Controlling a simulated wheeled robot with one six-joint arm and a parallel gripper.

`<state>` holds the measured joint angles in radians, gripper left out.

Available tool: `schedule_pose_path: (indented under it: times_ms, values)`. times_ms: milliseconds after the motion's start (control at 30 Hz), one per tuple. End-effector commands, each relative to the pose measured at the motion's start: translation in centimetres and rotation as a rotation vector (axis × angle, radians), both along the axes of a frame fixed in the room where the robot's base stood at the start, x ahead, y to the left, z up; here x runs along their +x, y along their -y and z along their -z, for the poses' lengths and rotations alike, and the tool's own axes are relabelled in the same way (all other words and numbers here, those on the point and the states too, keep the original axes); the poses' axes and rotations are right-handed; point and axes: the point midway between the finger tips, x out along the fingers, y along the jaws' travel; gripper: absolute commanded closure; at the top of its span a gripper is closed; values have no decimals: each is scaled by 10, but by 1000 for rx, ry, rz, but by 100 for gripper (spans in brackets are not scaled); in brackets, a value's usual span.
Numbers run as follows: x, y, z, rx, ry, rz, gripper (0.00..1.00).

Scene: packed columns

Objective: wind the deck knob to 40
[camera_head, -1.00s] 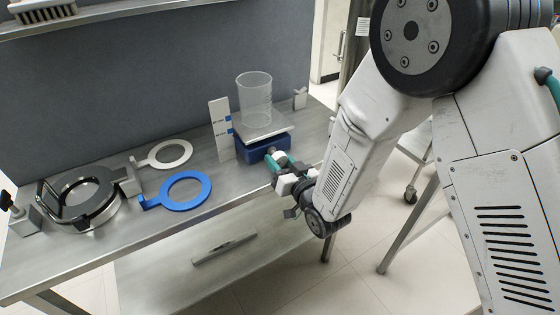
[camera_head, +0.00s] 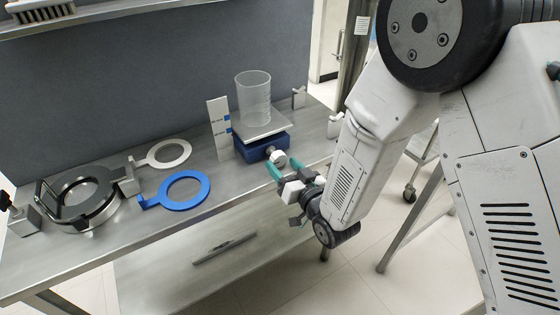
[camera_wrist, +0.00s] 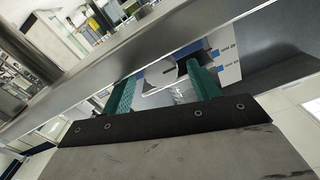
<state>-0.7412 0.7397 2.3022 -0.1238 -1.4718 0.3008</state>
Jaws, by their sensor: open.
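A dark blue lifting stand (camera_head: 250,147) with a flat pale deck (camera_head: 262,128) stands near the back right of the steel bench. A clear beaker (camera_head: 254,98) stands upright on the deck. A white round knob (camera_head: 279,157) sticks out of the stand's front. My gripper (camera_head: 285,168) is open just in front of the knob, its teal fingers near it but not closed on it. A white scale card (camera_head: 219,130) with blue marks stands left of the stand; its numbers are too small to read. In the wrist view the card (camera_wrist: 230,60) shows beyond my fingers (camera_wrist: 162,88).
A blue ring (camera_head: 183,204), a pale ring (camera_head: 165,166) and a round clamp-like fixture (camera_head: 103,211) lie on the bench to the left. White brackets (camera_head: 299,97) stand behind on the right. The bench's front edge lies below my gripper.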

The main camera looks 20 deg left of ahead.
Motion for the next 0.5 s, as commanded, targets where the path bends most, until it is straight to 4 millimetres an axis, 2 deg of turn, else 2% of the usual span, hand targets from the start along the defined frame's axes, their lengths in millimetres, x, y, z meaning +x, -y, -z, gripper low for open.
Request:
schedule_pose_path:
  times_ms: [200,500]
  values:
    - [-22,27,1,-1,-2,2,40]
    - [-30,36,0,1,0,1,40]
